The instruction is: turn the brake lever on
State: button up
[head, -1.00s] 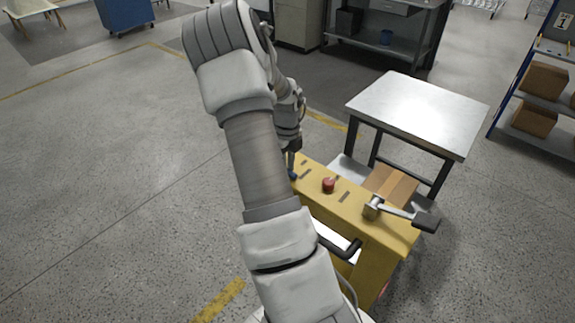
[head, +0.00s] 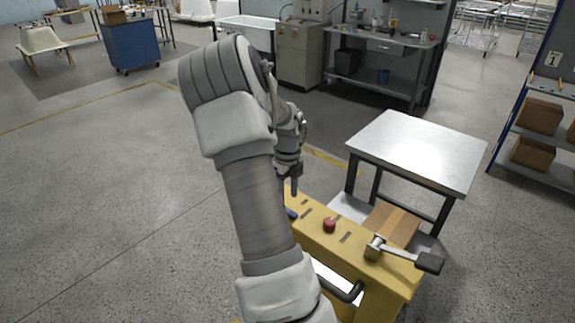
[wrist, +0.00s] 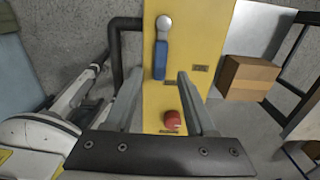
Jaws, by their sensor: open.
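A yellow cart top (head: 318,239) carries two levers. One has a blue grip (wrist: 160,59) and a round silver pivot (wrist: 164,23); in the head view only its blue end (head: 291,213) shows below my gripper. The other, a silver lever with a dark grip (head: 429,263), stands at the near right end and points right. I cannot tell from labels which is the brake lever. My gripper (wrist: 159,78) is open and empty. In the wrist view its fingertips lie on either side of the blue grip's lower end; contact is not visible.
A red button (head: 330,224) sits between the levers; it also shows near my gripper in the wrist view (wrist: 172,119). The floor at left is clear.

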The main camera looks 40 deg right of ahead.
notch_tip(320, 180, up, 13)
jog(key=shift+a+f, duration=0.1)
dwell(0.7)
